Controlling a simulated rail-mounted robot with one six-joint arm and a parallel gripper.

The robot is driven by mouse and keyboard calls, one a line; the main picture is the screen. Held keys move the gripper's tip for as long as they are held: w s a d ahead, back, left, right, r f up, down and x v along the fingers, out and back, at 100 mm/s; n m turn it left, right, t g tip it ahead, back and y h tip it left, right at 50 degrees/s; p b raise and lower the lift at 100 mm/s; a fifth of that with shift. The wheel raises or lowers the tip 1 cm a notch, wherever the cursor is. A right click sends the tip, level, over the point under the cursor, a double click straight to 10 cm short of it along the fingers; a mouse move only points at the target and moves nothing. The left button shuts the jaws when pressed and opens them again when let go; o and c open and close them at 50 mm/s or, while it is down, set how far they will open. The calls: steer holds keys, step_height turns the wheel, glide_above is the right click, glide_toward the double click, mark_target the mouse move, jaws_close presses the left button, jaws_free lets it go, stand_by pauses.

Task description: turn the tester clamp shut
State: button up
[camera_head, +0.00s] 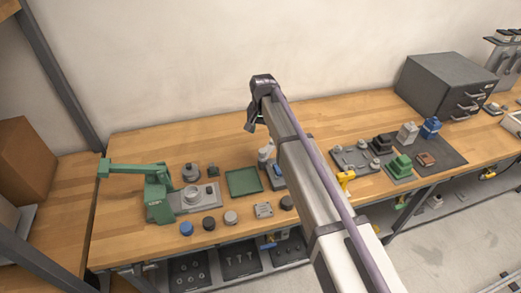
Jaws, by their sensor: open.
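My gripper (250,127) hangs at the far end of my arm, above the back middle of the wooden bench. It is open, small and dark in this view, with no object visible in it. I cannot tell for sure which thing is the tester clamp. A grey fixture with a blue part (278,171) stands below and right of my gripper, partly hidden by my arm. A green machine (159,197) with a long green arm stands at the left, beside a grey plate with a round fitting (192,196). My gripper is apart from both.
A green tray (244,182) lies mid-bench. Several small round parts and a blue cap (186,229) line the front edge. Right of my arm are a yellow part (345,178), a dark mat (447,150) with several blocks, and a grey drawer cabinet (437,86). The back-left bench is clear.

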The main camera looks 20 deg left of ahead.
mark_target(263, 151)
step_height(263, 151, down, 11)
steer(key=b, duration=0.9)
steer(key=shift+r+b, duration=0.2)
steer(key=shift+b, duration=0.1)
steer(key=shift+r, duration=0.15)
jaws_close()
